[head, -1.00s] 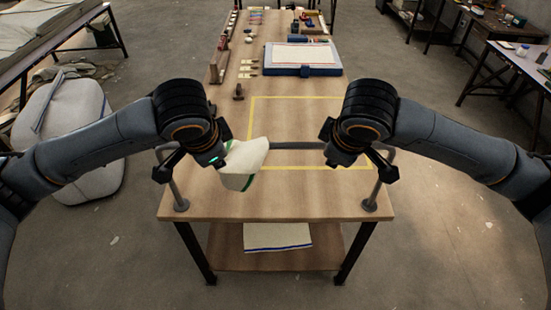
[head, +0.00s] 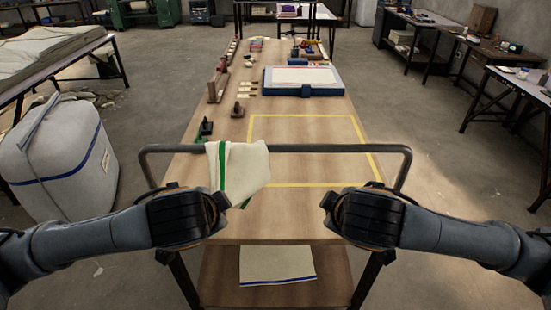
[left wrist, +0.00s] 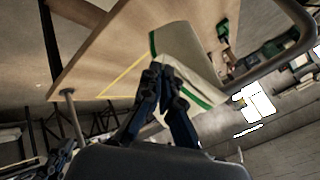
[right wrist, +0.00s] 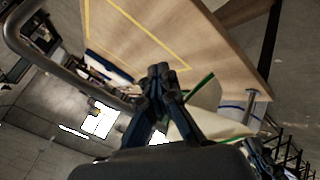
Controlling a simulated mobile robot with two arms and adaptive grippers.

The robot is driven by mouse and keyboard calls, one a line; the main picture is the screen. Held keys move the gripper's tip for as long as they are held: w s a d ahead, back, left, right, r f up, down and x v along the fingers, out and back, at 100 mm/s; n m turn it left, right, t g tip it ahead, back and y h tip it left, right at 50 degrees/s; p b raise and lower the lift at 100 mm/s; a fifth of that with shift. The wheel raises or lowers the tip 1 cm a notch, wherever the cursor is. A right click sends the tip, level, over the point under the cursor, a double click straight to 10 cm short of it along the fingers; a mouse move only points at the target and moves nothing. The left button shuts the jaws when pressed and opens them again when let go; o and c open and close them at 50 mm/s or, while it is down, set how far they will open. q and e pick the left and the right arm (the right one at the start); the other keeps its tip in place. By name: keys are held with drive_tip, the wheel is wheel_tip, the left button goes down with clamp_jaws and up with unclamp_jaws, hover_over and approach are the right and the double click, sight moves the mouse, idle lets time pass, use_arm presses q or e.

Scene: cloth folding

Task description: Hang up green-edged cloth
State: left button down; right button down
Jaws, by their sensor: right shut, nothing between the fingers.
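The off-white cloth with green edges (head: 245,167) lies over the grey rail (head: 330,148) near its left end, with part hanging down in front. My left gripper (left wrist: 157,70) has its fingers together against the cloth (left wrist: 186,62) in the left wrist view and appears shut on it. In the head view my left arm hides that gripper and the cloth's lowest part. My right gripper (right wrist: 160,70) is shut and empty. The cloth (right wrist: 200,115) shows behind its fingers in the right wrist view, apart from them as far as I can tell.
The rail stands at the near end of a wooden table (head: 310,225) with a yellow taped outline. A blue frame (head: 304,88) and small tools lie farther back. A blue-edged cloth (head: 277,266) lies on the lower shelf. A bulky white bin (head: 60,150) stands left.

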use_arm(q)
drive_tip(key=shift+f+t+b, duration=0.3)
drive_tip(key=shift+f+b, duration=0.2)
drive_tip(key=shift+f, duration=0.35)
use_arm(e)
drive_tip(key=shift+f+t, duration=0.3)
drive_tip(key=shift+f, duration=0.55)
use_arm(q)
drive_tip(key=shift+w, duration=0.1)
use_arm(e)
drive_tip(key=shift+w, duration=0.1)
use_arm(q)
drive_tip(key=c, duration=1.5)
unclamp_jaws()
drive_tip(key=shift+c, duration=0.2)
use_arm(e)
drive_tip(key=c, duration=1.6)
unclamp_jaws()
drive_tip(key=shift+c, duration=0.2)
use_arm(q)
drive_tip(key=shift+o, duration=1.1)
use_arm(e)
drive_tip(key=o, duration=0.3)
use_arm(q)
drive_tip(key=shift+s, duration=0.2)
use_arm(e)
drive_tip(key=shift+s, duration=0.2)
